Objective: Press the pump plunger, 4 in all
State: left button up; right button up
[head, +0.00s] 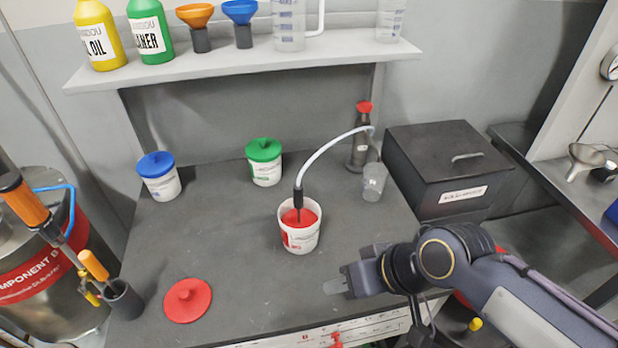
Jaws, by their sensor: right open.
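A dark bottle (357,150) with a red top (364,107) stands upright at the back of the bench, left of a black box. The red top may be the pump plunger; I cannot tell for sure. A pale hose (335,142) arches from beside the bottle to a black nozzle that reaches down into an open white tub (300,245) with red inside. My right gripper (336,287) is open and empty, low at the bench's front, right of and nearer than the tub, apart from the bottle. My left gripper is out of view.
A clear cup (374,182) is beside the bottle. The black box (446,168) stands to the right. Blue-lidded (160,177) and green-lidded (264,163) tubs stand at left and back; a red lid (187,299) lies front left. A shelf (240,62) overhangs the back.

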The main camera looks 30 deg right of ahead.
aim_at(364, 107)
jog(key=z, duration=1.3)
